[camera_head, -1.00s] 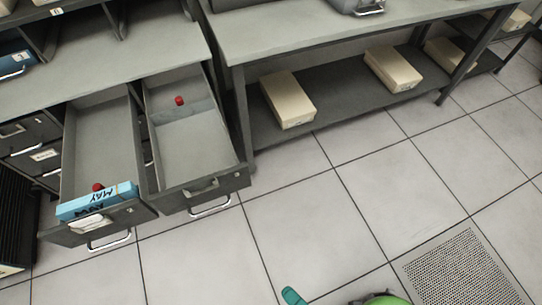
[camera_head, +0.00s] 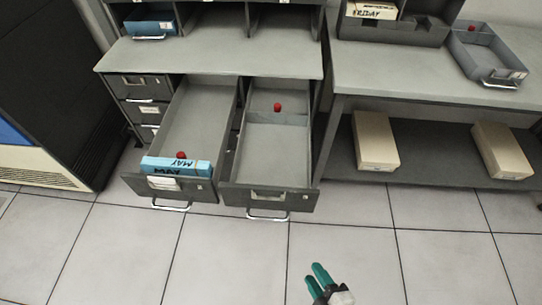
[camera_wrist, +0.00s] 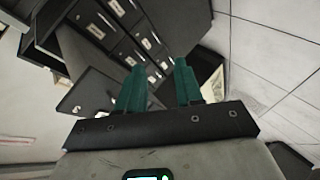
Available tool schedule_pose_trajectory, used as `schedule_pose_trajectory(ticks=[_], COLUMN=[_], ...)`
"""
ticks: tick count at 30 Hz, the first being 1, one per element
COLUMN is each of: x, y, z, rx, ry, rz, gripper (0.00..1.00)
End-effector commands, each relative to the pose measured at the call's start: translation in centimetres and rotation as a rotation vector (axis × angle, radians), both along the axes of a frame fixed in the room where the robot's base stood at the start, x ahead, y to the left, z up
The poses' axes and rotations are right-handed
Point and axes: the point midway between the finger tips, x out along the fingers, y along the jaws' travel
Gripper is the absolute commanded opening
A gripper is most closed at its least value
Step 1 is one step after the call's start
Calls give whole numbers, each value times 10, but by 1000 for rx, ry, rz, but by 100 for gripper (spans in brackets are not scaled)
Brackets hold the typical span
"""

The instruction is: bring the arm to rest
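My gripper (camera_head: 319,280) shows at the bottom of the head view, over the tiled floor and in front of the drawers, apart from them. Its two teal fingers are spread with nothing between them. In the wrist view my gripper (camera_wrist: 161,80) is also open and empty, with the cabinet's drawer fronts (camera_wrist: 110,30) beyond it.
Two cabinet drawers stand pulled out: the left drawer (camera_head: 198,120) holds a blue card block marked MAY (camera_head: 175,166), the right drawer (camera_head: 270,155) a red knob (camera_head: 277,107). A bench (camera_head: 420,80) with boxes beneath stands right. The front floor (camera_head: 230,255) is clear.

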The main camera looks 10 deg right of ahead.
Motion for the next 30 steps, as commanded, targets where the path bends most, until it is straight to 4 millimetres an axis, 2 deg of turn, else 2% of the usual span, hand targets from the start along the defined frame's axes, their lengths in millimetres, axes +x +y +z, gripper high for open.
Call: schedule_pose_trajectory(ticks=[1, 4, 11, 17, 21, 25, 30], x=[8, 14, 14, -4, -22, -38, -50], y=[-9, -25, -64, -94, -110, -119, -124], z=[1, -1, 7, 27, 47, 62, 71], rx=[39, 122, 293, 415, 480, 515, 532], ry=[59, 194, 485, 712, 836, 912, 957], rz=[-30, -105, -347, -622, -822, -968, -1061], gripper=[36, 36, 36, 36, 36, 36, 36])
